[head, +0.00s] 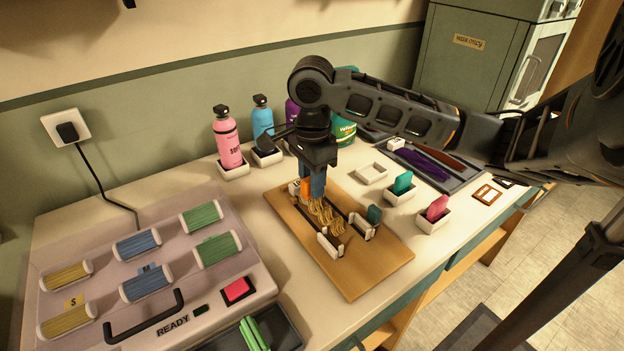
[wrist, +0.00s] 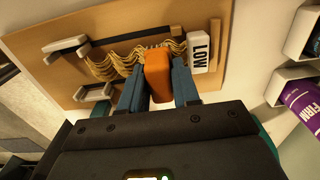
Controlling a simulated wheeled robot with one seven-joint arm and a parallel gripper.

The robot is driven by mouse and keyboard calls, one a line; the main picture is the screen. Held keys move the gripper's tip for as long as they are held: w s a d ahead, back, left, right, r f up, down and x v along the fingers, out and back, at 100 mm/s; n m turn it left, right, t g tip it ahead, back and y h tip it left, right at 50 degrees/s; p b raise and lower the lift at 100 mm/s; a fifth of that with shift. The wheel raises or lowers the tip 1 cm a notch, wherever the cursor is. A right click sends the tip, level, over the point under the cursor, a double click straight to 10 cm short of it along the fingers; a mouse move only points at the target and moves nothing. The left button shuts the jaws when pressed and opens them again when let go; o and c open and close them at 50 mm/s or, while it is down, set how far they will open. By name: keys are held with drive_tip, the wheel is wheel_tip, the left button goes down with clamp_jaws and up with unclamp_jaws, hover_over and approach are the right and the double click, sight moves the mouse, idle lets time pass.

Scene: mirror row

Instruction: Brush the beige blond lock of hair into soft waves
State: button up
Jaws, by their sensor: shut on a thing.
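The beige blond lock (head: 325,213) lies on a wooden board (head: 376,263) on the counter, its strands wavy. In the wrist view the lock (wrist: 115,64) runs across the board with wavy, sagging strands. My gripper (head: 311,188) points down with blue fingers at the lock's back end. In the wrist view its fingers (wrist: 158,88) are shut on an orange block-like tool (wrist: 157,75). The tool's tip is at the strands; whether it touches them, and its underside, cannot be told. A white block marked LOW (wrist: 199,50) stands beside the tool.
White clips (head: 330,243) stand at the board's front end, beside a teal piece (head: 374,214). Teal (head: 403,182) and pink (head: 437,207) tools sit in white holders; another holder (head: 371,173) is empty. Bottles (head: 227,140) stand behind. A roller case (head: 215,291) fills the left.

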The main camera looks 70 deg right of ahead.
drive_tip(key=shift+f+b, duration=0.3)
drive_tip(key=shift+f, duration=0.25)
idle(0.4)
drive_tip(key=shift+s+f+p, duration=0.1)
drive_tip(key=shift+f+p, duration=0.05)
drive_tip(key=shift+p, duration=0.15)
idle(1.6)
drive_tip(key=shift+a, duration=0.1)
drive_tip(key=shift+s+a, duration=0.65)
drive_tip(key=shift+s, duration=0.2)
drive_tip(key=shift+s, duration=0.15)
drive_tip(key=shift+s+a, duration=0.65)
drive_tip(key=shift+s, duration=0.1)
drive_tip(key=shift+s, duration=0.1)
drive_tip(key=shift+s+a, duration=0.65)
drive_tip(key=shift+s, duration=0.15)
